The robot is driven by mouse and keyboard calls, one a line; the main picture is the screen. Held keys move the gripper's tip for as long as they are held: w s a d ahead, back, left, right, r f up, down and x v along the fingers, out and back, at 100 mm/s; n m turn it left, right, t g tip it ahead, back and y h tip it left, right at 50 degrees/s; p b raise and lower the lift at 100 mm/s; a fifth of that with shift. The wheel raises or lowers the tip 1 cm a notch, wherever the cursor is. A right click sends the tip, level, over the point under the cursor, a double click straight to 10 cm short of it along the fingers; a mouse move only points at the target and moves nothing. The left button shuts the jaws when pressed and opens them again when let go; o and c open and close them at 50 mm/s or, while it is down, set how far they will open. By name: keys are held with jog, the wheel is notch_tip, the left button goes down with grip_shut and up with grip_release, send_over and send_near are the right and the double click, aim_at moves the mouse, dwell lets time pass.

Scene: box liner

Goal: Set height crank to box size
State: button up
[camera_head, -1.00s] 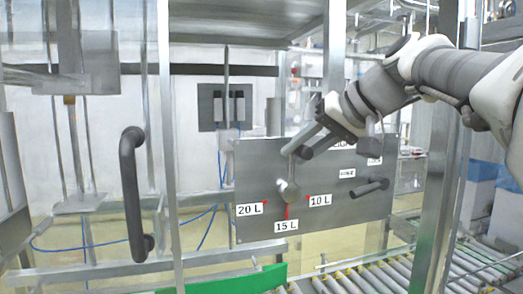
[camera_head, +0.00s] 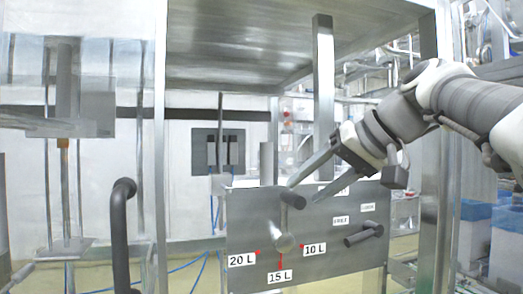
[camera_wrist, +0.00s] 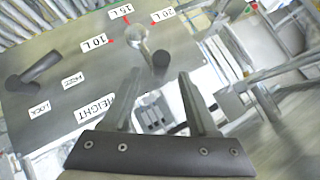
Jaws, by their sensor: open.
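The grey control panel (camera_head: 245,215) carries a crank with a round metal hub (camera_head: 285,243). The crank arm points up from the hub, away from the 15 L mark (camera_head: 279,277) below it. Its dark knob (camera_head: 293,199) sticks out towards me. The 20 L mark (camera_head: 242,260) is lower left and the 10 L mark (camera_head: 314,249) is at the right. My gripper (camera_head: 303,193) is open beside the knob. In the wrist view the knob (camera_wrist: 161,60) lies just beyond and between the fingertips (camera_wrist: 158,80); I cannot tell contact.
A dark lock lever (camera_head: 364,235) sits right of the crank, near the FREE label (camera_head: 340,221) and LOCK label (camera_head: 368,208). A metal post (camera_head: 323,75) rises behind my gripper. A curved black handle (camera_head: 120,235) stands at left. Blue and white boxes (camera_head: 475,240) stand at right.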

jog(key=p+v, duration=0.1)
jog(key=v, duration=1.1)
jog(key=a+f+h, duration=0.1)
jog(key=a+f, duration=0.4)
jog(key=f, duration=0.4)
jog(key=s+f+g+h, duration=0.1)
jog(key=s+f+h, duration=0.2)
jog(key=f, duration=1)
jog(key=s+d+f+g+h, duration=0.1)
jog(key=s+f+h, duration=0.2)
jog(key=s+f, duration=0.6)
notch_tip(320, 180, down, 6)
jog(key=shift+r, duration=0.25)
jog(key=shift+w, duration=0.1)
